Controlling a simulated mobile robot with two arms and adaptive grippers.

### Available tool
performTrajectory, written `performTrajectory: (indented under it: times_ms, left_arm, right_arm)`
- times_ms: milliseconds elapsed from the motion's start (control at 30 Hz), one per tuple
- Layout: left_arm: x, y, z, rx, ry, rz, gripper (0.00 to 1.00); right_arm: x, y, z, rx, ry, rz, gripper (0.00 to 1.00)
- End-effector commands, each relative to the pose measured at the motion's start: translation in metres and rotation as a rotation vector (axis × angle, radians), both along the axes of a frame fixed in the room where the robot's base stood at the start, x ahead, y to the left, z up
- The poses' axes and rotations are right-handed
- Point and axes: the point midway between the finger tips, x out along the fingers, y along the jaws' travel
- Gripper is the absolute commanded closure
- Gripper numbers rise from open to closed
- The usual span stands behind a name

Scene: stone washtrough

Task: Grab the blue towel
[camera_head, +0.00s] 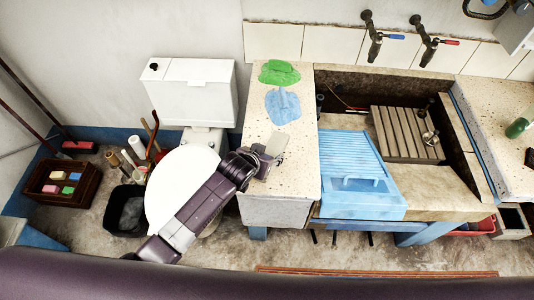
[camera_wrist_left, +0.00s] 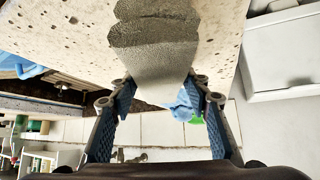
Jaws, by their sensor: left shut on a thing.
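The blue towel (camera_head: 282,106) lies flat on the speckled stone counter, touching the green towel (camera_head: 277,72) behind it. My left gripper (camera_head: 264,158) is over the counter, in front of the blue towel and apart from it. It is shut on a grey cloth (camera_head: 274,146). In the left wrist view the grey cloth (camera_wrist_left: 158,60) runs between the fingers of the left gripper (camera_wrist_left: 160,92). Beyond it, parts of the blue towel (camera_wrist_left: 186,102) and green towel (camera_wrist_left: 196,120) show. My right gripper is not in view.
Right of the counter (camera_head: 290,185), a blue washboard (camera_head: 348,160) leans in the stone trough, with a slatted wooden rack (camera_head: 400,132) behind. Two taps (camera_head: 374,42) are above. A toilet (camera_head: 190,92), black bucket (camera_head: 126,210) and crate (camera_head: 84,192) stand at left.

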Motion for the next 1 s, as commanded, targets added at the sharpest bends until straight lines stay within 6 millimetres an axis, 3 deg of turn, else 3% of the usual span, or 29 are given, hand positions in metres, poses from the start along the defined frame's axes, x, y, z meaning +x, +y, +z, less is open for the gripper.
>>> performTrajectory:
  times_ms: [133,167,300,667,1000]
  left_arm:
    - [0.0,0.0,-0.004,0.0,0.0,0.0,0.82]
    - [0.0,0.0,-0.003,0.0,0.0,0.0,0.54]
    - [0.0,0.0,-0.003,0.0,0.0,0.0,0.38]
    - [0.0,0.0,0.003,0.0,0.0,0.0,0.38]
    - [-0.027,0.011,0.029,-0.001,-0.001,-0.001,0.38]
  right_arm:
    - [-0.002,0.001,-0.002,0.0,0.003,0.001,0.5]
    - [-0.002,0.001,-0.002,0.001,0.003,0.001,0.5]
    - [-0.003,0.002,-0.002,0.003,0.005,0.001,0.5]
    - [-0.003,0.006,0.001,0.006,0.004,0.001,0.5]
    - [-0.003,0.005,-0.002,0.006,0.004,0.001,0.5]
